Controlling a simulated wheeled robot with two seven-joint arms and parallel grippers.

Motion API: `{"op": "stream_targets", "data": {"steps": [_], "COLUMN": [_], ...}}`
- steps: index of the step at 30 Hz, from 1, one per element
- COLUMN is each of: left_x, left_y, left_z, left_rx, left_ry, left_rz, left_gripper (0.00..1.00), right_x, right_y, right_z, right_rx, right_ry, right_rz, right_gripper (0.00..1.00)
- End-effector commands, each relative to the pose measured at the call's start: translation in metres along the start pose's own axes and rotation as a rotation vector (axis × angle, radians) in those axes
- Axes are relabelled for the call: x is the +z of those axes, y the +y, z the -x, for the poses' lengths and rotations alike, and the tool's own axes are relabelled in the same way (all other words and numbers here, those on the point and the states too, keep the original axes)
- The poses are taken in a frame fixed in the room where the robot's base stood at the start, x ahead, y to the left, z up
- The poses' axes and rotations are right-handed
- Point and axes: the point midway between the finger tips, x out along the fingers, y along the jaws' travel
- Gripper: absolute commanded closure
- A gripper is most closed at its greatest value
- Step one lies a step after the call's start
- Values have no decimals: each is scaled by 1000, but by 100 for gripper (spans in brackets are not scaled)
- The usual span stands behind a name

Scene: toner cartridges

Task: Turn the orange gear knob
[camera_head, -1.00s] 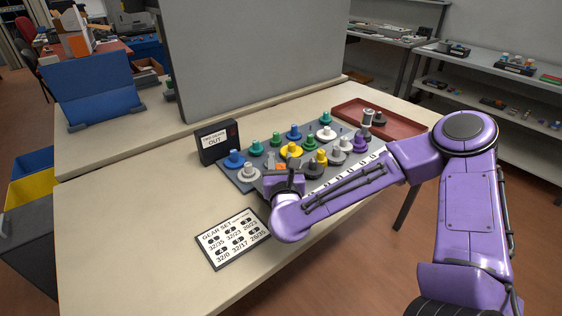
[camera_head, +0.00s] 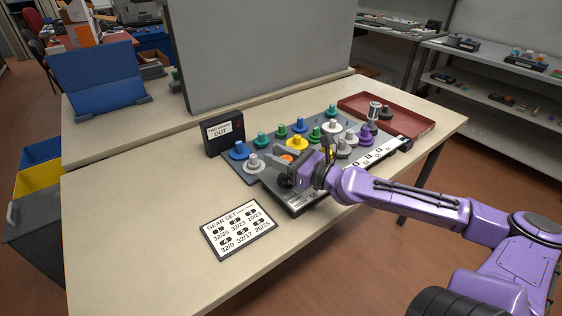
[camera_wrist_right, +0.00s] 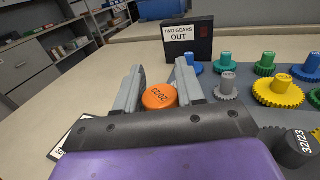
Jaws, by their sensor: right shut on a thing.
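The orange gear knob (camera_wrist_right: 159,97), a round disc marked 20/23, sits between the two grey fingers of my right gripper (camera_wrist_right: 160,80) in the wrist view. The fingers press on it from both sides. In the head view the orange knob (camera_head: 287,158) is partly hidden behind my right gripper (camera_head: 287,170), at the front left of the gear board. My left gripper is not in view.
Several coloured gears stand close by, including a yellow one (camera_head: 297,143) and a grey one (camera_head: 253,163). A black "TWO GEARS OUT" sign (camera_head: 221,134) stands behind. A gear set card (camera_head: 238,229) lies in front. A red tray (camera_head: 413,123) is at right.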

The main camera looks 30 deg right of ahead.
Motion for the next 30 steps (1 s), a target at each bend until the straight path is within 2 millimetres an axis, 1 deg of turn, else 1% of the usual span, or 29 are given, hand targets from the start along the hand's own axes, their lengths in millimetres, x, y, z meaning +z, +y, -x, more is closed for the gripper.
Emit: {"op": "stream_targets", "data": {"steps": [1,3,9,12,21,30], "left_x": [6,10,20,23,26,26], "left_y": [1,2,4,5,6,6], "left_z": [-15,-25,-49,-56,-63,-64], "left_rx": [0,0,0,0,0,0], "left_ry": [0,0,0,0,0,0], "left_rz": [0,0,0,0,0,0], "left_gripper": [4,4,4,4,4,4], "right_x": [-6,-6,-5,-3,0,1], "right_y": [-2,0,4,6,11,14], "right_z": [0,0,0,0,3,5], "right_rx": [38,105,297,391,640,796], "right_ry": [-8,-8,-4,-1,3,2], "right_rz": [1,2,6,8,8,5], "right_gripper": [92,92,92,92,92,92]}}
